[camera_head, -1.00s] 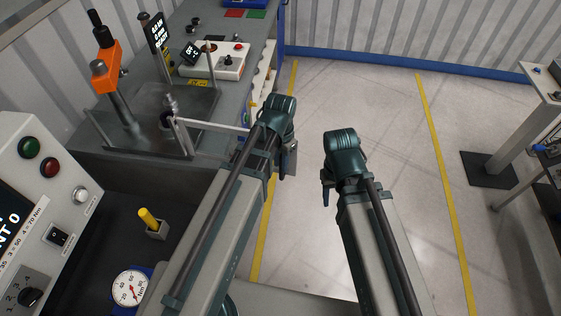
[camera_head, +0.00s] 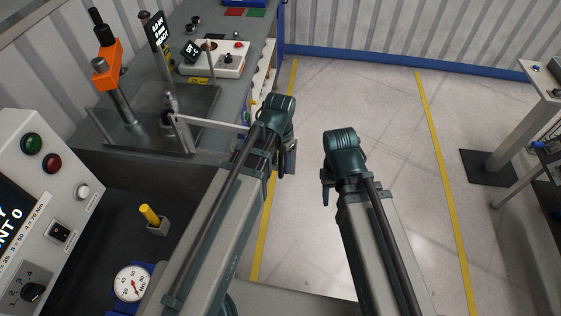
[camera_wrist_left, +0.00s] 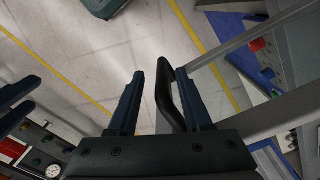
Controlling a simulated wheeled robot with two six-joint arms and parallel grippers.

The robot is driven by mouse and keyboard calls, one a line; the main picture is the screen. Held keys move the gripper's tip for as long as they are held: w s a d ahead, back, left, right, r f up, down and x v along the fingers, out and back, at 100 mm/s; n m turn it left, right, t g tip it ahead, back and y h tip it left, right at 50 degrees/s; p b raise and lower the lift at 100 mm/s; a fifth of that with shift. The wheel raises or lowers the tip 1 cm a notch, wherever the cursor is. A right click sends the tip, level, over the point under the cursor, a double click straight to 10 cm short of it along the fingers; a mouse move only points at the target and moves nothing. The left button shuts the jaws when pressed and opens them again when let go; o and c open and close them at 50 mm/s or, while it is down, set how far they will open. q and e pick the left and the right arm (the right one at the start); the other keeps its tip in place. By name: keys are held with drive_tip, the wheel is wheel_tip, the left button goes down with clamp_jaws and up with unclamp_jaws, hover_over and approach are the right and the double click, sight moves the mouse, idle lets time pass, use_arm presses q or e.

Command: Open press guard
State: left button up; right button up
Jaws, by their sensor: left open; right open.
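The press guard (camera_head: 212,124) shows as a grey-framed clear panel, swung out from the press at the left bench toward my left arm. Its grey frame bars also show at the right of the left wrist view (camera_wrist_left: 258,37). My left gripper (camera_head: 290,160) is at the outer end of the guard, partly hidden by its own wrist. In the left wrist view its two fingers (camera_wrist_left: 158,100) are open, with a dark handle (camera_wrist_left: 165,95) between them, closer to the right finger. I cannot tell whether they touch. My right gripper (camera_head: 326,190) hangs over the floor, open and seemingly empty.
The press has an orange head (camera_head: 105,68) on a post. A control box (camera_head: 45,160) with buttons, a dial gauge (camera_head: 132,283) and a yellow peg (camera_head: 149,214) are at the near left. Floor (camera_head: 370,100) is free ahead; a table stands at the right.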

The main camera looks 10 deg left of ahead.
use_arm(q)
drive_tip(key=shift+r, duration=0.1)
wheel_tip(320, 180, up, 14)
drive_tip(key=p, duration=1.3)
drive_tip(key=shift+p, duration=0.4)
drive_tip(key=shift+f, duration=0.2)
drive_tip(key=s+d+f+n+b, duration=0.1)
drive_tip(key=s+f+b, duration=0.3)
drive_tip(key=f+b, duration=0.5)
drive_tip(key=s+d+f+n+y+b, duration=0.1)
drive_tip(key=s+d+f+b, duration=0.3)
drive_tip(key=f+b, duration=0.5)
drive_tip(key=shift+s, duration=0.5)
drive_tip(key=shift+d, duration=0.1)
idle(0.7)
